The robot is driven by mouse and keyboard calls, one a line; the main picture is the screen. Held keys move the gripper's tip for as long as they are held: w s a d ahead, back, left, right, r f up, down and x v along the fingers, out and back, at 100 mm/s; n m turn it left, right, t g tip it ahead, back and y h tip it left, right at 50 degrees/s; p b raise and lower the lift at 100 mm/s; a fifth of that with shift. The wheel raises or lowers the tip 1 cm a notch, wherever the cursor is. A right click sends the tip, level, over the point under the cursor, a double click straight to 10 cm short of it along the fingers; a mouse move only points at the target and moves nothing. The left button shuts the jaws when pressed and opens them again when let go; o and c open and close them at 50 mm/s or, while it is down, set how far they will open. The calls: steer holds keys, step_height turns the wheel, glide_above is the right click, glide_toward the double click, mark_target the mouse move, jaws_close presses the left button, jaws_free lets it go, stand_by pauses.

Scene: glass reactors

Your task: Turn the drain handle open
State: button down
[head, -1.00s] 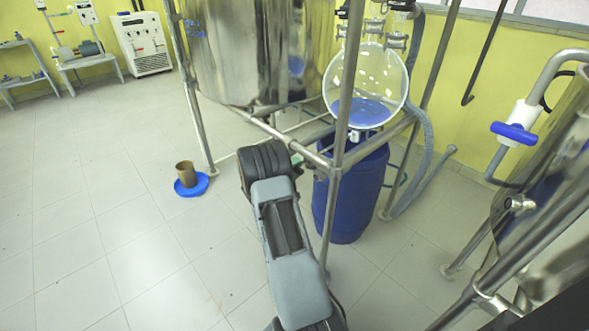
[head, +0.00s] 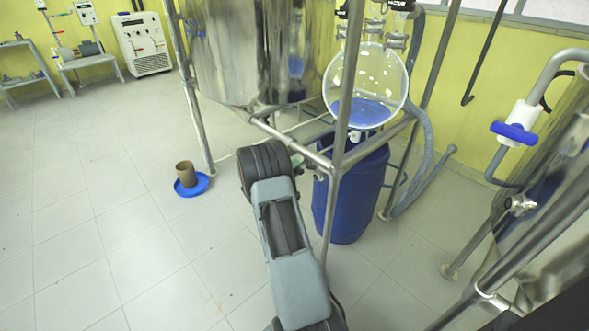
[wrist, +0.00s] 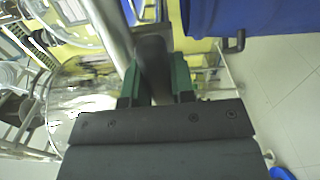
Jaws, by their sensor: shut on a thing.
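In the wrist view my gripper (wrist: 157,84) has its two green fingers closed on a dark grey bar, which I take to be the drain handle (wrist: 154,55). The handle lies between the fingers, beside a steel pipe (wrist: 108,30). In the head view my arm covers most of this spot. Only a bit of green finger shows beside my wrist, near the steel frame (head: 305,151) under the large steel vessel (head: 245,50). The handle and the drain outlet cannot be made out there.
A blue drum (head: 352,190) stands just right of my gripper, under a round glass flask (head: 365,88) with blue liquid. A brown cup (head: 186,174) stands on a blue dish (head: 191,187) on the floor. Frame posts stand close by. The floor at left is clear.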

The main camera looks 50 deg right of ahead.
steer(key=n, duration=0.3)
steer(key=shift+n, duration=0.4)
steer(key=n, duration=0.4)
steer(key=shift+n+p, duration=0.3)
steer(key=n+p, duration=0.1)
steer(key=n, duration=0.3)
steer(key=shift+n+p, duration=0.85)
steer(key=shift+n, duration=1.25)
steer(key=c, duration=1)
jaws_free()
steer(key=shift+o, duration=0.2)
steer(key=shift+a, duration=0.1)
